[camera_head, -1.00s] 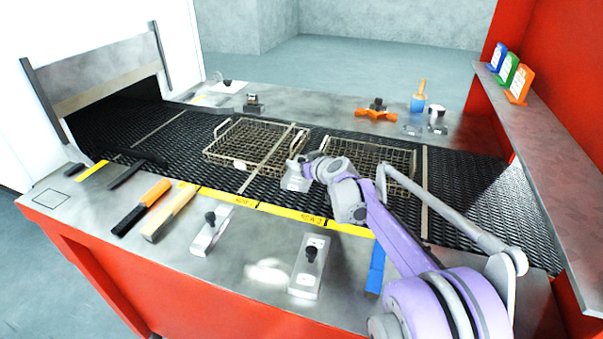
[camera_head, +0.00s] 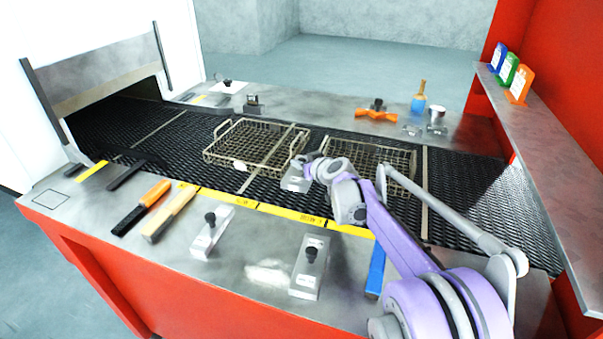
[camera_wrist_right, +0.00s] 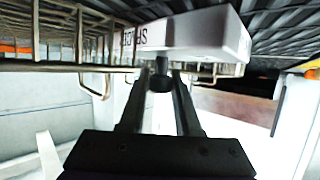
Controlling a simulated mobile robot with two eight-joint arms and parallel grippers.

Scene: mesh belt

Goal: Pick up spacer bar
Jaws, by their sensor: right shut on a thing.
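The spacer bar (camera_wrist_right: 195,32) is a pale block with dark "SPACER" lettering and a small dark knob. In the right wrist view, my right gripper (camera_wrist_right: 160,78) is shut on that knob, with the bar across the fingertips. In the head view, my right gripper (camera_head: 304,170) is over the belt, at the near side of the gap between two wire baskets, and the grey bar (camera_head: 293,184) shows beside it. The arm and wrist partly cover this spot, and I cannot tell whether the bar touches the belt. My left gripper is not in view.
Wire baskets stand left (camera_head: 241,165) and right (camera_head: 405,186) of the gripper on the black mesh belt (camera_head: 468,205). A red-walled shelf (camera_head: 535,140) stands right.

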